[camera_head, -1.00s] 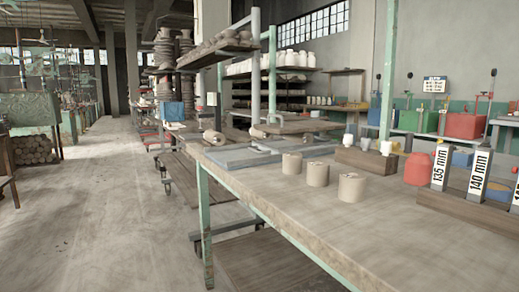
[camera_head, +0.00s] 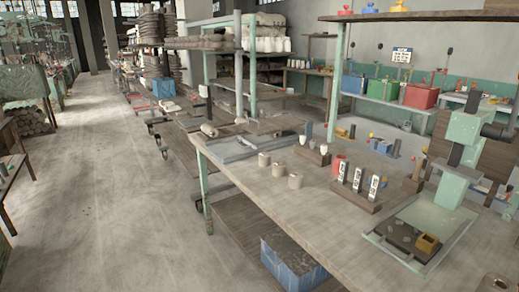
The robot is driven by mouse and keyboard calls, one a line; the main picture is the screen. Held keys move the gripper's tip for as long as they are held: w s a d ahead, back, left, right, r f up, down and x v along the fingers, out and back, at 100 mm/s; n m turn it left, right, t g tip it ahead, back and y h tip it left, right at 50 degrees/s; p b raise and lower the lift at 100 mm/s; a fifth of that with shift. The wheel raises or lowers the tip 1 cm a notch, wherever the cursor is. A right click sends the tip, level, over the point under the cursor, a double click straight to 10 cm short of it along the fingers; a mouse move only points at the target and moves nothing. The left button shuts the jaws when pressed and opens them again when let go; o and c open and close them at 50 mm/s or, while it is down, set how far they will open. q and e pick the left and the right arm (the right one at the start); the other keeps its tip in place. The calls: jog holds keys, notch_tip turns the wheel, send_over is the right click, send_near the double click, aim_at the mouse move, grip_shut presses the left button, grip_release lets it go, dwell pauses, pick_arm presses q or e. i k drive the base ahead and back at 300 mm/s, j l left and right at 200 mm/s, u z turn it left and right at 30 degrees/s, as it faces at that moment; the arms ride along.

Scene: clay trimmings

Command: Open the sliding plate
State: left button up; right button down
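I cannot tell for certain which part is the sliding plate. A flat grey-blue slab (camera_head: 228,150) lies on the far left end of the long workbench (camera_head: 300,205). At the right end of the bench stands a pale green machine (camera_head: 455,165) with a light flat base (camera_head: 440,222). A dark plate (camera_head: 397,236) lies on that base, with small grey lumps and a small yellow-brown open box (camera_head: 427,243) on it. Neither of my grippers is in view.
Several clay cylinders (camera_head: 295,181) and a dark wooden block with upright labelled gauges (camera_head: 357,196) stand on the bench. A blue box (camera_head: 290,262) sits on the shelf below. Bare floor (camera_head: 110,200) is free on the left.

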aim_at(255, 142)
jog(key=i+j+z, duration=0.15)
jog(key=z, duration=0.3)
jog(key=i+j+z, duration=0.25)
jog(key=z, duration=0.15)
